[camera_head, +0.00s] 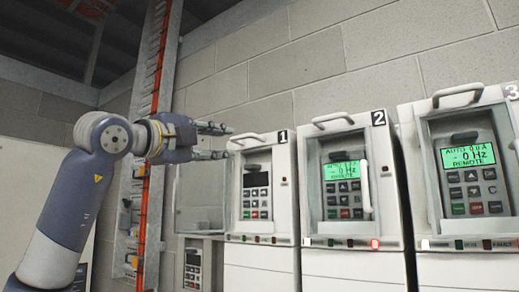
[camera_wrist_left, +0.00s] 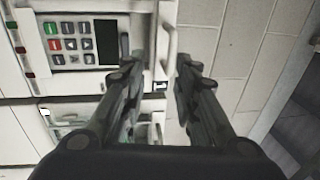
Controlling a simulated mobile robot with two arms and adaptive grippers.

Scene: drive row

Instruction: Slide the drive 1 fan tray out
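Drive 1 (camera_head: 285,200) is the white cabinet with a dark display at the left of the row. The pale bar handle (camera_head: 247,137) at its top is on the fan tray; the handle also shows in the left wrist view (camera_wrist_left: 171,50). The tray appears in place, though its edges are too small to make out. My left gripper (camera_head: 229,142) is open and empty, with its fingertips just left of the handle. In the left wrist view, the handle shows beyond and between the two fingertips. My right gripper is not in view.
Drive 2 (camera_head: 350,258) and drive 3 (camera_head: 460,272) stand to the right with green lit displays and similar top handles. A red lamp (camera_head: 375,244) glows on drive 2. An upright metal channel with orange cable (camera_head: 153,70) stands behind my left arm. The block wall is above the drives.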

